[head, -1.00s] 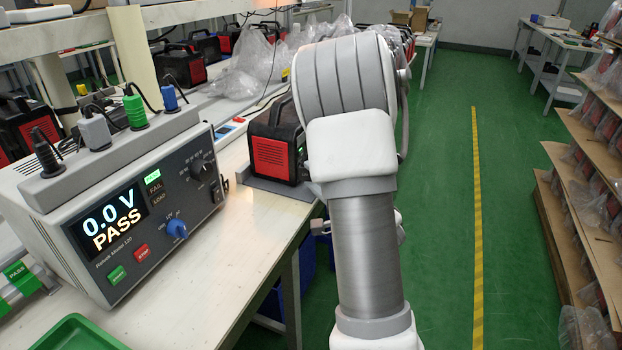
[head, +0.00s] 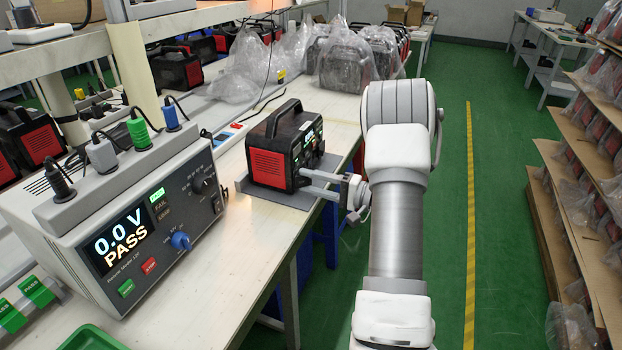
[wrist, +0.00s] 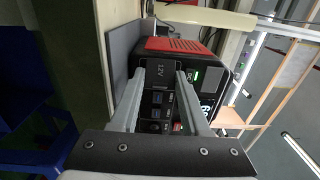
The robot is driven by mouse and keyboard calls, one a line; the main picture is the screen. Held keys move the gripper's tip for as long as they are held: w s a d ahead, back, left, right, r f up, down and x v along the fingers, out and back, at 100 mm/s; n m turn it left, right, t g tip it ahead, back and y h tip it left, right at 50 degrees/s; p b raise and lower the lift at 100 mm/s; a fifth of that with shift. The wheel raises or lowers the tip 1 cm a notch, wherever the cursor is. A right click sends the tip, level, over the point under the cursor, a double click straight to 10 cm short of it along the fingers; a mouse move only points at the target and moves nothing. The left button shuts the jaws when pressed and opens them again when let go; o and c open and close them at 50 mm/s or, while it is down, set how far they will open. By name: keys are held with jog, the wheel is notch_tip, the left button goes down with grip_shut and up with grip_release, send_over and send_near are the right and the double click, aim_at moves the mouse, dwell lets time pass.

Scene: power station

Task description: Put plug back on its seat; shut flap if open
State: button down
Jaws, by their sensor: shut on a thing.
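The red and black power station (head: 270,160) stands on a grey base on the bench. My gripper (head: 302,181) reaches its port side from the right. In the wrist view, my gripper's fingers (wrist: 161,73) straddle a dark flap marked 12V (wrist: 158,77) on the port panel and are shut on it. How far the flap stands open cannot be told. A black plug (head: 50,165), grey plug (head: 102,155), green plug (head: 138,129) and blue plug (head: 171,117) stand upright in the seat rail (head: 85,203) on the tester (head: 150,235). The tester reads 0.0 V PASS.
A green tray (head: 92,338) lies at the bench's near edge. Bagged units (head: 345,65) stand behind the power station. A shelf rack (head: 590,195) stands at the right. The green floor (head: 450,250) beside the bench is clear.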

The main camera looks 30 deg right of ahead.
jog(key=shift+w+r, duration=0.1)
dwell(0.3)
jog(key=c, duration=0.8)
grip_release()
jog(key=shift+o, duration=0.2)
jog(key=shift+d, duration=0.1)
jog(key=p+v, duration=0.4)
jog(key=v, duration=1.3)
jog(key=shift+d, duration=0.15)
